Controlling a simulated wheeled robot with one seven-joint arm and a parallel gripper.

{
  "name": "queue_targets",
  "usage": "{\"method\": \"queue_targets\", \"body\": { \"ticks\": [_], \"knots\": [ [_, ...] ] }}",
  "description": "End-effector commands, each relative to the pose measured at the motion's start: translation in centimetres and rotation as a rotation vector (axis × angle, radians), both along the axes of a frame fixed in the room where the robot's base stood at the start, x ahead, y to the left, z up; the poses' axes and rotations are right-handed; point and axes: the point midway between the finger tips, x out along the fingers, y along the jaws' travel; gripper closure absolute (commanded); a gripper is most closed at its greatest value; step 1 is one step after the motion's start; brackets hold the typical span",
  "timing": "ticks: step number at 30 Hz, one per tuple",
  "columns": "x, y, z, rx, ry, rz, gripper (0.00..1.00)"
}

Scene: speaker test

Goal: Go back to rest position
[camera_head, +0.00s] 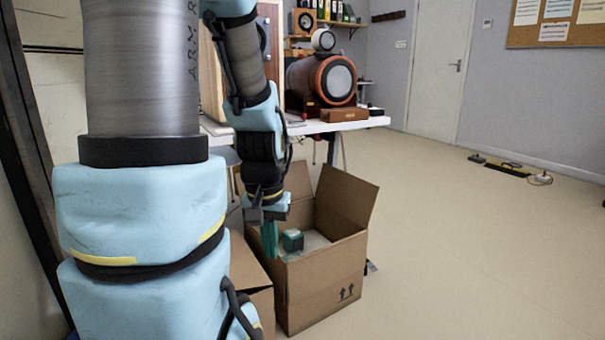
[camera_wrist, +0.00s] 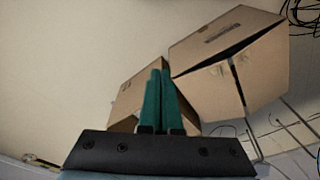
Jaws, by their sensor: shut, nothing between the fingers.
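My gripper (camera_head: 270,240) is in the middle of the head view, pointing down at the near left edge of an open cardboard box (camera_head: 325,288). Its green fingers are together with nothing between them. In the wrist view my gripper (camera_wrist: 160,75) also shows with its fingers side by side. My arm stretches across the left of the head view, bent down toward the box. A small dark box with a green-grey top (camera_head: 292,240) lies inside the open cardboard box.
A second cardboard box (camera_head: 250,278) stands left of the open one, partly hidden by my arm. A white table (camera_head: 340,126) behind carries a large round speaker (camera_head: 336,80). Power strips (camera_head: 508,167) lie by the far wall. The floor on the right is mostly clear.

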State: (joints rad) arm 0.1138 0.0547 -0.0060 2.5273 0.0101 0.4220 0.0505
Motion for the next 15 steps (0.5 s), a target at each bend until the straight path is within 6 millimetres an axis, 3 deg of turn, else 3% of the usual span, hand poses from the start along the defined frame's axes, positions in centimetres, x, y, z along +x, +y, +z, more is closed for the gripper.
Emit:
{"method": "queue_targets", "body": {
  "ticks": [2, 3, 11, 15],
  "knots": [
    [-1.7, 0.5, 0.8, -0.02, -0.002, 0.099, 1.0],
    [-1.4, 0.4, 2.2, -0.018, -0.001, 0.087, 1.0],
    [-1.3, 0.3, 7.3, -0.017, 0.0, 0.082, 1.0],
    [-1.3, 0.3, 11.2, -0.016, 0.0, 0.08, 1.0]
  ]
}}
